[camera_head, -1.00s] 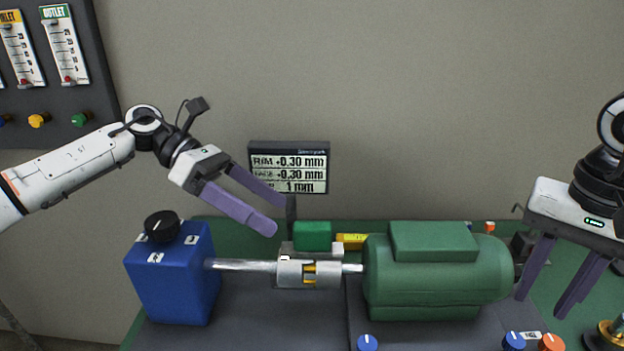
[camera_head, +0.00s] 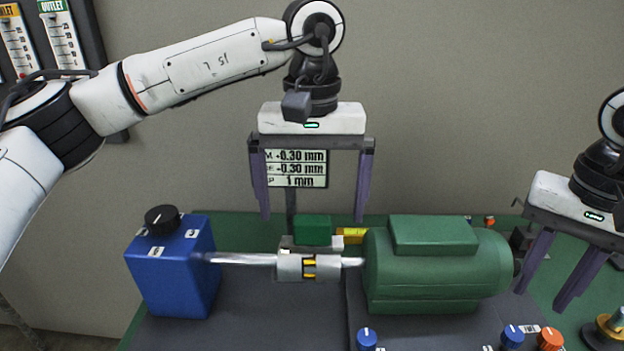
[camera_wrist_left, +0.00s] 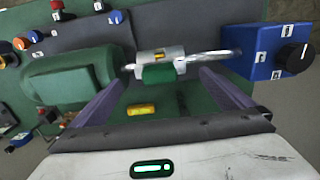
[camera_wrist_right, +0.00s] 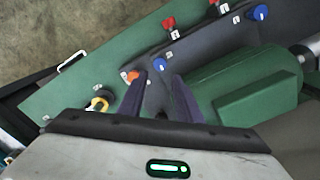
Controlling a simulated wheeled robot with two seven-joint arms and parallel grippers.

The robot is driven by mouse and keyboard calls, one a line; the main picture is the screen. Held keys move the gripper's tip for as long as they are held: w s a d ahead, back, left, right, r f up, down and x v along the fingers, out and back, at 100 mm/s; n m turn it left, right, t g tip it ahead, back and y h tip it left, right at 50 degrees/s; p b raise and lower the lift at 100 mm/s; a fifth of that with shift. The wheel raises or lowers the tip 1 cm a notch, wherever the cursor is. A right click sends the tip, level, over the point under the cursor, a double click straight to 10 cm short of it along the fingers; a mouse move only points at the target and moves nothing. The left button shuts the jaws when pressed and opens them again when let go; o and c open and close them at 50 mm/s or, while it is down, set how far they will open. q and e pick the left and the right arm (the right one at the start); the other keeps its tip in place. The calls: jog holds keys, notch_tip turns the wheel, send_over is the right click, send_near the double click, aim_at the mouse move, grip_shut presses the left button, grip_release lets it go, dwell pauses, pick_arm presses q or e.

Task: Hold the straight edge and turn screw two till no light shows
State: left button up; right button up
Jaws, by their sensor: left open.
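A green block (camera_head: 313,230) on a grey metal bar, seemingly the straight edge, rests across the silver shaft coupling (camera_head: 290,268). My left gripper (camera_head: 312,219) is open and points down above the block. In the left wrist view, the block (camera_wrist_left: 159,75) lies between the spread fingers, with no clear contact. Blue knobs (camera_head: 367,338) (camera_head: 512,336) and an orange knob (camera_head: 550,339) sit near the front edge; I cannot tell which is screw two. My right gripper (camera_head: 558,292) is partly open and empty, right of the motor. Its fingers (camera_wrist_right: 158,80) are apart in the right wrist view.
The green motor (camera_head: 435,270) stands right of the coupling, the blue pump box (camera_head: 172,268) left of it. A yellow piece (camera_head: 351,236) lies behind the coupling. A brass-coloured fitting (camera_head: 606,325) stands at far right.

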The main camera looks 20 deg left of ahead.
aim_at(312, 218)
pick_arm(q)
notch_tip(312, 218, down, 6)
jog(key=shift+r, duration=0.1)
jog(key=shift+c, duration=0.4)
jog(key=c, duration=1.2)
pick_arm(e)
jog(key=o, duration=0.3)
